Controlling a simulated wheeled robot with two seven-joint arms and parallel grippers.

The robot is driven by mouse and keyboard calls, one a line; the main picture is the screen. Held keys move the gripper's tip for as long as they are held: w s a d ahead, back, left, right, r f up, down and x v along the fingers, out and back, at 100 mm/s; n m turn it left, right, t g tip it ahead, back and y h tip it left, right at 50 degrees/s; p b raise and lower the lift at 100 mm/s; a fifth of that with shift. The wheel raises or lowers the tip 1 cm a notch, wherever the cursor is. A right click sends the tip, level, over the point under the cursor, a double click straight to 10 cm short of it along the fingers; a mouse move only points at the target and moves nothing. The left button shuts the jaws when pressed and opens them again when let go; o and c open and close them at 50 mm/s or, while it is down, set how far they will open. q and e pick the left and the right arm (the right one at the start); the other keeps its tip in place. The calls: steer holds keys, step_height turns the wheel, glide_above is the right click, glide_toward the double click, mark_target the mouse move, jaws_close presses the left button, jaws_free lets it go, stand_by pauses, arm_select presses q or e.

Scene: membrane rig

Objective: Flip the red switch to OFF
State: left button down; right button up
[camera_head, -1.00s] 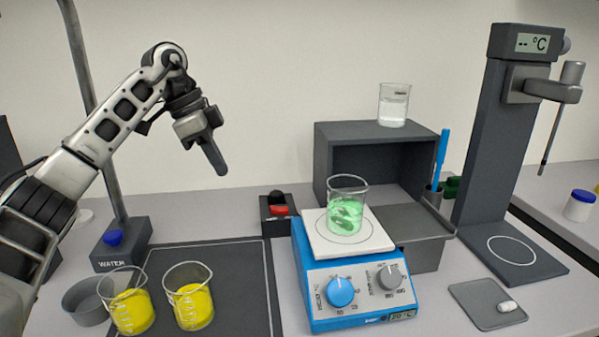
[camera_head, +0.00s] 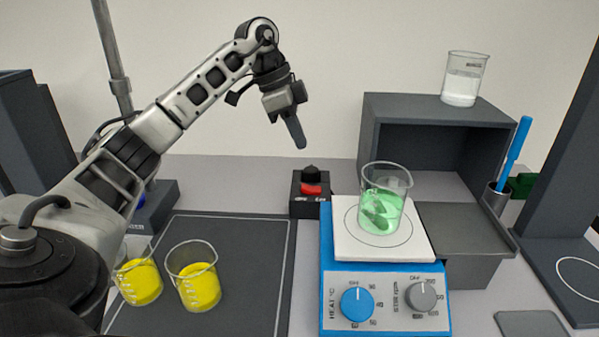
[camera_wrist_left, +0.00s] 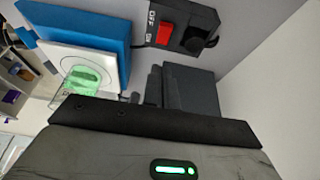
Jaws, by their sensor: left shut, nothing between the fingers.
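The red switch (camera_head: 311,189) sits on a small black box (camera_head: 310,207) at the back of the bench, behind and left of the blue hotplate. A black knob (camera_head: 311,174) stands behind it. White lettering marks the box. The switch also shows at the top of the left wrist view (camera_wrist_left: 165,33), where the lettering reads OFF and ON; I cannot tell which way it is tipped. My left gripper (camera_head: 301,146) is shut and empty, pointing down. In the head view it appears above the switch box, apart from it. My right gripper is not in view.
A blue hotplate (camera_head: 385,300) carries a beaker of green liquid (camera_head: 383,205). A dark shelf box (camera_head: 437,108) with a beaker (camera_head: 463,80) on top stands behind. Two beakers of yellow liquid (camera_head: 199,287) are on the dark mat (camera_head: 258,280).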

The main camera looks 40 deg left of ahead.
arm_select(q)
glide_above(302, 186)
steer(key=x, duration=0.5)
steer(key=shift+s+a+f, duration=0.15)
steer(key=shift+a+f, duration=0.15)
steer(key=shift+f, duration=0.1)
steer(key=shift+s+a+f, duration=0.2)
steer(key=shift+a+f, duration=0.05)
steer(key=shift+f, duration=0.3)
steer(key=shift+s+a+f, duration=0.2)
steer(key=shift+a+f, duration=0.05)
steer(key=shift+f, duration=0.25)
steer(key=shift+s+a+f, duration=0.1)
steer(key=shift+a+f, duration=0.05)
steer(key=shift+f, duration=0.35)
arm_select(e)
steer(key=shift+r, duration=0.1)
